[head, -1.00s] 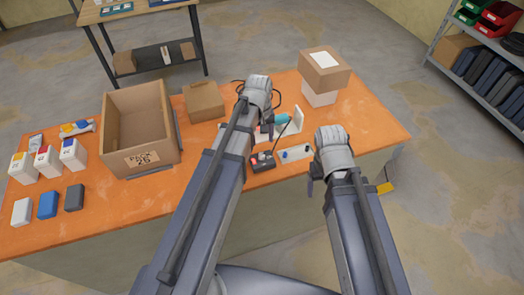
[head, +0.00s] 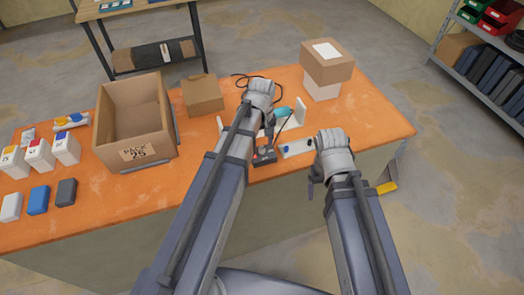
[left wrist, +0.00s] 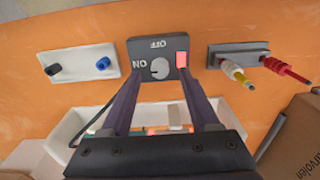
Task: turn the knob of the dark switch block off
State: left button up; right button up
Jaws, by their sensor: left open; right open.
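The dark switch block (left wrist: 160,44) is in the upper middle of the left wrist view, with a round grey knob (left wrist: 160,69), the marks OFF and ON upside down, and a bright red lamp (left wrist: 182,59). In the head view the block (head: 265,158) is partly hidden by my left gripper (head: 266,146). My left gripper (left wrist: 158,80) is open, its fingers on either side of the knob; I cannot tell whether they touch the block. My right gripper (head: 313,181) is open and empty, to the right near the table's front edge.
A pale plate (left wrist: 80,64) with black and blue sockets lies beside the block. On the other side a dark plate (left wrist: 222,53) holds white-yellow and red plugs (left wrist: 287,70). An open carton (head: 133,120) and stacked boxes (head: 327,64) stand farther off. Orange table (head: 230,140) shows between them.

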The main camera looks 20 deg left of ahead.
pick_arm(q)
notch_tip(320, 180, down, 2)
jog(key=shift+f+b, duration=0.15)
jog(key=shift+b, duration=0.55)
grip_shut()
